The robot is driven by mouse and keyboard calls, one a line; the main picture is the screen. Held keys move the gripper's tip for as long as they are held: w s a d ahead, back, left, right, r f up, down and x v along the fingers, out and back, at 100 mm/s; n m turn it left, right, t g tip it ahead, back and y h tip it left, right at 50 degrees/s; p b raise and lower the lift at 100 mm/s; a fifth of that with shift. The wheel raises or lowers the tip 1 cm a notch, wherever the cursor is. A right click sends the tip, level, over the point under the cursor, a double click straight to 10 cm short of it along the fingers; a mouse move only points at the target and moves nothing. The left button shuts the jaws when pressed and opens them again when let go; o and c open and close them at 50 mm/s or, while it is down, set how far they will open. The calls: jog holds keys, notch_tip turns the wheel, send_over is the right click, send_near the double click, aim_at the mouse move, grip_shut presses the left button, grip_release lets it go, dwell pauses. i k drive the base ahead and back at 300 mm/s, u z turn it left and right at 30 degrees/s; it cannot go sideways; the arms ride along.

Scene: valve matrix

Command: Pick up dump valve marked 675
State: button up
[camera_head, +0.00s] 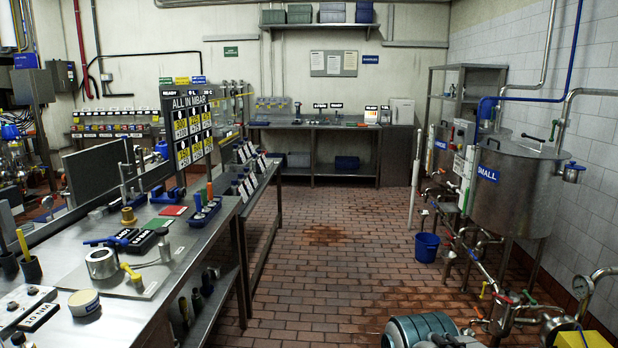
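I cannot read the marking 675 anywhere in view, so I cannot tell which part is that dump valve. Small fittings with black-and-white tags stand in a row on the middle bench (262,183). More fittings stand on the near left bench (185,262), among them a steel cylinder (102,264), a yellow-handled valve (132,277) and a blue-handled part (105,240). A board headed "ALL IN MBAR" (188,125) carries yellow and white number cards, too small to read surely. My gripper does not show clearly in this view.
Brick floor (325,240) is open between the benches and the tank marked SMALL (518,190). A blue bucket (427,247) and low pipework (480,270) stand at the right. A teal rounded body (420,328) is at the bottom edge. A back bench (335,126) spans the far wall.

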aim_at(237, 191)
jog(key=z, duration=1)
jog(key=i, duration=2.85)
jog(key=u, duration=1.45)
jog(key=i, duration=0.65)
jog(key=u, duration=0.75)
